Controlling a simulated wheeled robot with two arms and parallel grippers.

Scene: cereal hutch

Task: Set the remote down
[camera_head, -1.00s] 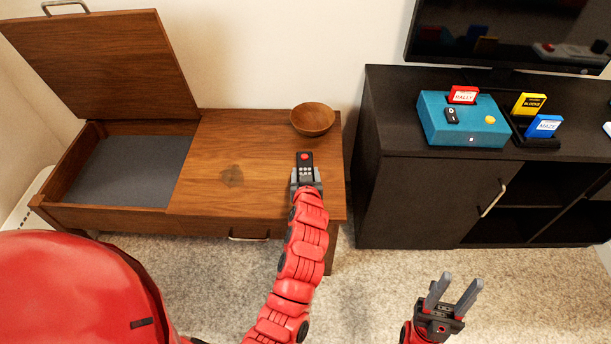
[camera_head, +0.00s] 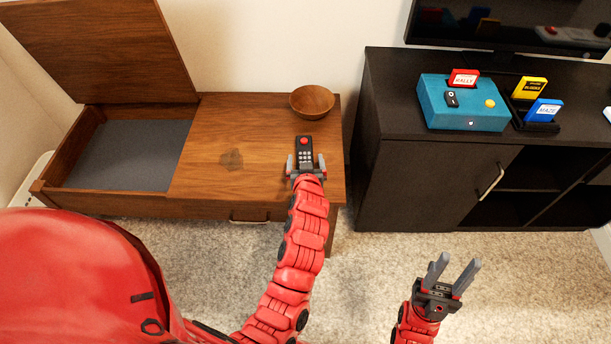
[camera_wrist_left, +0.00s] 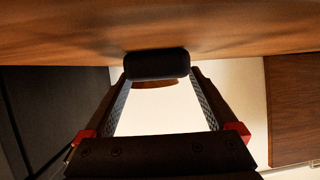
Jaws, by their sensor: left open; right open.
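The remote (camera_head: 304,152), dark with a red button and several small light buttons, lies on the wooden table's top (camera_head: 262,173), in front of the bowl. My left gripper (camera_head: 305,163) is open at its near end, with one finger on each side. In the left wrist view the remote's dark end (camera_wrist_left: 157,64) shows between the open fingertips (camera_wrist_left: 160,82), against the wooden surface. My right gripper (camera_head: 454,272) is open and empty over the carpet, in front of the black cabinet.
A wooden bowl (camera_head: 312,101) stands behind the remote. The table's left compartment (camera_head: 130,153) is open with its lid (camera_head: 95,50) raised. The black cabinet (camera_head: 420,180) at right carries a teal console (camera_head: 464,117), game cartridges and a screen. Table top left of the remote is clear.

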